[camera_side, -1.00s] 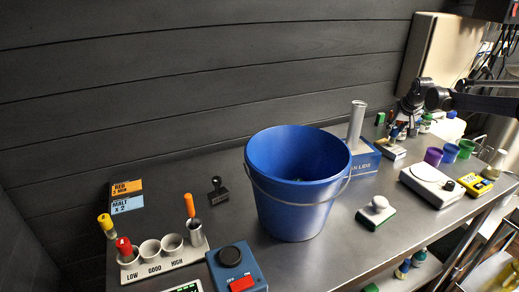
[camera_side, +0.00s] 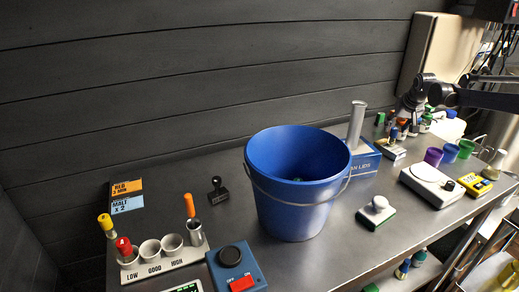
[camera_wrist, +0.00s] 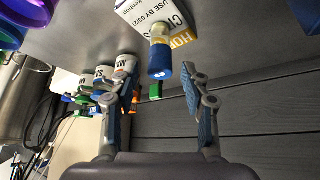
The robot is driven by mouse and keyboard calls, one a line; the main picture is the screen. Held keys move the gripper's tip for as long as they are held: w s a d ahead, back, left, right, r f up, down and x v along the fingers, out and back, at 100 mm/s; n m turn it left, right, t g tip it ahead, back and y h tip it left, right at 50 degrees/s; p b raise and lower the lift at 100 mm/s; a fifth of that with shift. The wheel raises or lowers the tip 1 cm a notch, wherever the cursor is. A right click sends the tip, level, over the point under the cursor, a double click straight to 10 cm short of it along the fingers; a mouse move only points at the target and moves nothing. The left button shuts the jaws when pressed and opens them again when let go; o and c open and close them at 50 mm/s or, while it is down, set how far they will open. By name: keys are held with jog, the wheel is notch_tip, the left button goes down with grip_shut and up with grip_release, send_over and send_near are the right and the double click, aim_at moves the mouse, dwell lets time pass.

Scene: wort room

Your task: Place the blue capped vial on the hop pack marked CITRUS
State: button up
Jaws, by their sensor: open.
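The blue capped vial (camera_wrist: 160,62) shows in the wrist view with its cap towards me, between and just beyond the fingertips. Its body meets the white and orange hop pack (camera_wrist: 184,38), whose label is partly cut off and begins "CI". The vial appears to stand upright on this pack. In the side view the blue cap (camera_side: 402,123) shows above the small white pack (camera_side: 392,152). My gripper (camera_wrist: 160,72) is open, one finger on each side of the vial with gaps visible. In the side view my gripper (camera_side: 403,112) is small and partly blends with vials behind.
Several jars (camera_wrist: 105,74) and coloured caps stand close by at left in the wrist view. In the side view, a blue box (camera_side: 362,160) with a cylinder (camera_side: 355,125), a large blue bucket (camera_side: 290,205) and a white scale (camera_side: 432,186) stand nearby. The dark wall is behind.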

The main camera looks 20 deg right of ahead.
jog(key=v, duration=1)
jog(key=s+a+r+n, duration=0.2)
jog(key=s+a, duration=0.3)
jog(key=a, duration=0.4)
jog(key=s+a+f+n+t+y, duration=0.1)
jog(key=s+a+f, duration=0.3)
jog(key=s+a, duration=0.5)
jog(key=s+a+f+n+t+y, duration=0.1)
jog(key=s+a+f, duration=0.4)
jog(key=s+a, duration=0.5)
jog(key=s+n+y, duration=0.1)
jog(key=s+n, duration=0.1)
jog(key=s, duration=0.1)
jog(key=shift+n, duration=0.4)
